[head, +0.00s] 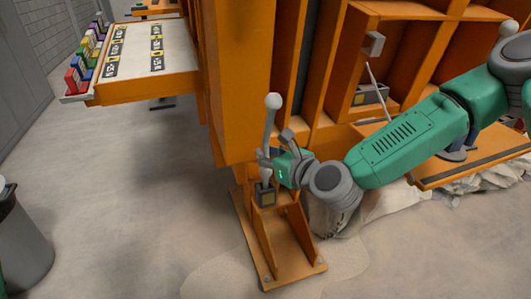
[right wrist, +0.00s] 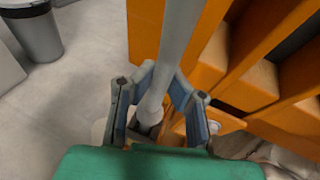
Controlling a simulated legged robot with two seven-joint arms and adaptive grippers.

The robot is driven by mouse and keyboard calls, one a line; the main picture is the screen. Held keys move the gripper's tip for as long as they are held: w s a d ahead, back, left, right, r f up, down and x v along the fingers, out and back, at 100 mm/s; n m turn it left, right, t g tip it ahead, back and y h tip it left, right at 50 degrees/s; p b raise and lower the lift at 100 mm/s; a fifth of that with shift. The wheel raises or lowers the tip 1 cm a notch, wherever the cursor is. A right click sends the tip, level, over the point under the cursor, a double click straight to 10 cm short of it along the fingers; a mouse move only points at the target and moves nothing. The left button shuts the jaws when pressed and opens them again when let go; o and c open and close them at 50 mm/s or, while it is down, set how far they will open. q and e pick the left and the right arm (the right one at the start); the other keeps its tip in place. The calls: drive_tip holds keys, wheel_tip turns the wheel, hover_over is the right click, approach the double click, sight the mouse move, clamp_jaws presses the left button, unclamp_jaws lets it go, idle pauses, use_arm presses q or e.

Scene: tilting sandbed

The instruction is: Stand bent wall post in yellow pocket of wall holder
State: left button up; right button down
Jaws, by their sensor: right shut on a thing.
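A grey post with a round ball on top (head: 270,118) stands nearly upright at the orange column, leaning slightly. My right gripper (head: 266,160) is shut around its lower part, coming from the right. The same post (right wrist: 177,45) runs up between the fingers of my right gripper (right wrist: 158,100) in the right wrist view. Directly below is a small dark holder (head: 266,195) with a dull yellow front face. The post's foot is at its top; I cannot tell how deep it sits. My left gripper is out of view.
An orange footed bracket (head: 283,245) stands on the sandy floor below. Another dark box with a yellow mark (head: 360,97) sits in the frame behind my right arm. A labelled tray with coloured blocks (head: 150,68) is at upper left. A grey bin (head: 20,240) stands left.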

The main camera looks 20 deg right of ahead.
sight(266, 134)
drive_tip(key=shift+f+b, duration=1.25)
drive_tip(key=shift+f, duration=0.15)
drive_tip(key=c, duration=1.1)
unclamp_jaws()
drive_tip(key=shift+r, duration=0.1)
drive_tip(key=shift+r+p, duration=2.7)
drive_tip(key=shift+r, duration=1.25)
